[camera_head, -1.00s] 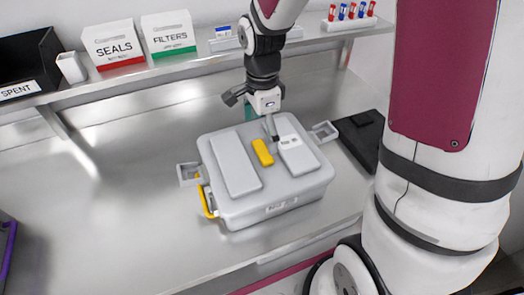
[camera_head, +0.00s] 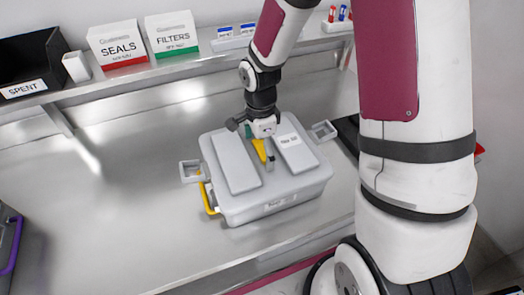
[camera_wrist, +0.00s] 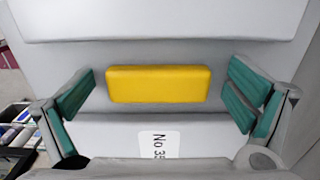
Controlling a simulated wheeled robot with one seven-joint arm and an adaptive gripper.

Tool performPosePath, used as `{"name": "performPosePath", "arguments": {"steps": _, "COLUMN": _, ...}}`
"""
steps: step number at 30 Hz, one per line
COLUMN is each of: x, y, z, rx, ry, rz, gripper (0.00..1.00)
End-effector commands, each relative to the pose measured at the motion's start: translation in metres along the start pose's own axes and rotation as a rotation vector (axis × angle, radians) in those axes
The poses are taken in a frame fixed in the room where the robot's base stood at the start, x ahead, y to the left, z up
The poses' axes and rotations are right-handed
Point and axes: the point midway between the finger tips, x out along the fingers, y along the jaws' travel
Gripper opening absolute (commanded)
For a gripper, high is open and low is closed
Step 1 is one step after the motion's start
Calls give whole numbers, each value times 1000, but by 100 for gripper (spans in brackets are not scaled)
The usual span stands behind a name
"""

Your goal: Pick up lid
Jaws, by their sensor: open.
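The grey lid (camera_head: 234,163) sits on a grey box (camera_head: 285,203) on the metal bench. A yellow bar-shaped handle (camera_head: 260,150) stands at the middle of the lid, between two raised panels. In the wrist view the yellow handle (camera_wrist: 158,84) lies between the green-padded fingers of my gripper (camera_wrist: 160,98). The fingers are spread wide, with a gap at each end of the handle, and touch nothing that I can see. In the head view my gripper (camera_head: 264,148) is over the lid and partly hides the handle.
A yellow latch (camera_head: 209,200) and side brackets (camera_head: 190,171) stick out from the box. A shelf behind holds a SEALS box (camera_head: 118,45), a FILTERS box (camera_head: 172,35) and a black SPENT bin (camera_head: 28,62). The bench left of the box is clear.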

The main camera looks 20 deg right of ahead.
Motion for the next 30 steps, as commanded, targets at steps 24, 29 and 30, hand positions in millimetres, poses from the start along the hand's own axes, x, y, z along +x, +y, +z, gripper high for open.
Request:
{"name": "performPosePath", "arguments": {"steps": 24, "x": 2, "y": -1, "z": 0, "rx": 2, "ry": -1, "rz": 0, "gripper": 18}}
{"name": "performPosePath", "arguments": {"steps": 29, "x": -6, "y": -2, "z": -1, "rx": 3, "ry": 0, "rz": -2, "gripper": 16}}
{"name": "performPosePath", "arguments": {"steps": 30, "x": -9, "y": -2, "z": -1, "rx": 2, "ry": 0, "rz": -2, "gripper": 16}}
